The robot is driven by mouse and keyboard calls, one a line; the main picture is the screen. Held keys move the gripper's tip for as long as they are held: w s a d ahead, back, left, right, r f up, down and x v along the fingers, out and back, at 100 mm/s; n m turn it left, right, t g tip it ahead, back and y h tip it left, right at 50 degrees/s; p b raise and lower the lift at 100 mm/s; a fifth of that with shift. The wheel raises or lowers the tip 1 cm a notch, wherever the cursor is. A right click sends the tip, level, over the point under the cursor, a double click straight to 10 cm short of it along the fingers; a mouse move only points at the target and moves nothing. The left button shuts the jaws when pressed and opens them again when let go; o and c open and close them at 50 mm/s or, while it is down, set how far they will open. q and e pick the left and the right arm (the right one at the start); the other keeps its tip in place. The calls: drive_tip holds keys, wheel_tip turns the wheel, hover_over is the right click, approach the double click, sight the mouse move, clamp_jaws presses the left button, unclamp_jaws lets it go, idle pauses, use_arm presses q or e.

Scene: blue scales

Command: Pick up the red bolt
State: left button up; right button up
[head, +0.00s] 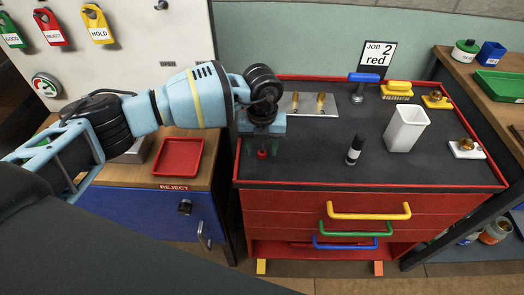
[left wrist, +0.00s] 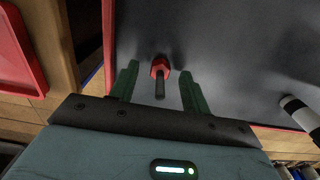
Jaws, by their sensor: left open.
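In the left wrist view the bolt (left wrist: 160,68) shows a red hex head and a dark shank. My left gripper (head: 262,150) is above it, pointing down. Its two green fingers (left wrist: 158,80) are open, one on each side of the bolt, with a gap on both sides. My right gripper does not show.
A black and white cylinder (head: 354,150) and a white bin (head: 406,129) stand to the right on the cabinet top. A metal plate with brass parts (head: 308,104) lies behind the gripper. A red tray (head: 178,157) is on the wooden bench at left. The cabinet top's front middle is clear.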

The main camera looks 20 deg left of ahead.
use_arm(q)
clamp_jaws()
drive_tip(key=shift+r, duration=0.1)
drive_tip(key=shift+r, duration=0.5)
wheel_tip(320, 180, up, 2)
drive_tip(key=shift+r, duration=0.15)
drive_tip(key=s+a, duration=0.3)
drive_tip(key=s+a+r, duration=0.1)
drive_tip(key=s+a, duration=0.7)
drive_tip(key=shift+s+r, duration=0.25)
